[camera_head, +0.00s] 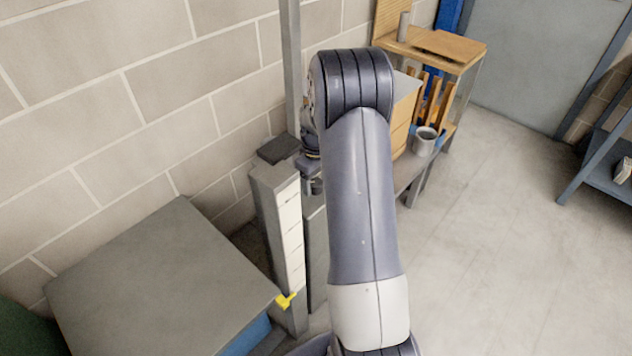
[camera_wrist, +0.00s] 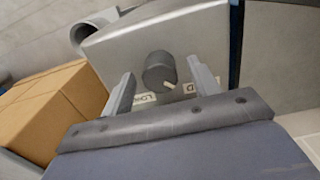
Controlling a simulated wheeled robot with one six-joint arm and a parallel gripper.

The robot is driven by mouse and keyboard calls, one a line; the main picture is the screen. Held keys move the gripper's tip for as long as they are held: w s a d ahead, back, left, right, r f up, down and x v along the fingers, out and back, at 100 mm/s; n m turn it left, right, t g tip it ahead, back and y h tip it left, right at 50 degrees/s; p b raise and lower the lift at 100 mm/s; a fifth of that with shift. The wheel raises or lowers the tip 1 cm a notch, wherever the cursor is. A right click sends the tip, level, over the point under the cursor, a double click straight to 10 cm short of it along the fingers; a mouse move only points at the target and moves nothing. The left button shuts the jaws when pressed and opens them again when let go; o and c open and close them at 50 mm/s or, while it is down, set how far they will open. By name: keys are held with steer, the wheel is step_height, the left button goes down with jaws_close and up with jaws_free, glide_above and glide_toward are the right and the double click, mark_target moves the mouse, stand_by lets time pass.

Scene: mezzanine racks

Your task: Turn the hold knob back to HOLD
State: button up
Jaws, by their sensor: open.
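The hold knob (camera_wrist: 160,72) shows in the wrist view as a dark round knob with a pale pointer line on a grey metal box (camera_wrist: 205,38). The pointer is toward the lower right of the knob. Two white labels with dark lettering sit below it, one at the lower left (camera_wrist: 145,98) and one at the lower right (camera_wrist: 188,88); their words are hard to read. My gripper (camera_wrist: 163,78) is open, with one finger on each side of the knob and visible gaps between. In the head view my arm hides the knob.
A cardboard box (camera_wrist: 48,112) stands left of the metal box in the wrist view. In the head view, a grey mug (camera_head: 424,142) stands on a bench behind my arm. A grey-topped table (camera_head: 150,285) is at the lower left.

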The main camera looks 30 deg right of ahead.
mark_target(316, 182)
step_height(316, 182, up, 10)
stand_by(0.3)
steer(key=shift+f, duration=0.1)
step_height(316, 182, down, 11)
steer(key=shift+r, duration=0.2)
stand_by(0.5)
